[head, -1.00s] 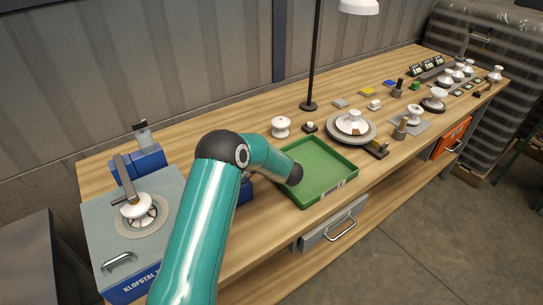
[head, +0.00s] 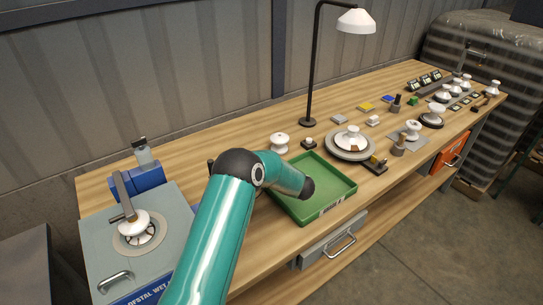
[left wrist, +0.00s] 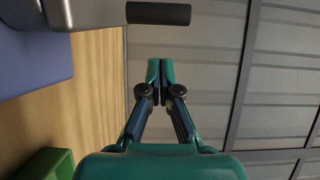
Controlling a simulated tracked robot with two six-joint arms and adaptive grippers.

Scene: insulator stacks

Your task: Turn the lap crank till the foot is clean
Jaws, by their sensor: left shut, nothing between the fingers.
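The wet lap (head: 102,242) is a grey box with a blue lettered front at the left of the bench. A white insulator (head: 134,222) stands on its round plate under a grey arm (head: 124,192). Its foot's underside is hidden. A dark upright handle (head: 210,168) shows just left of my elbow; it looks like the crank handle, also in the left wrist view (left wrist: 158,13), with grey metal at its base. My left gripper (left wrist: 160,64) is shut and empty, its tips apart from the handle. My arm hides it in the head view. My right gripper is not in view.
A green tray (head: 341,199) lies beneath my left forearm. A black lamp (head: 312,75), a white insulator (head: 279,143) and a round grey stand (head: 330,147) are behind and right of it. Several small parts and insulators fill the bench's right end.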

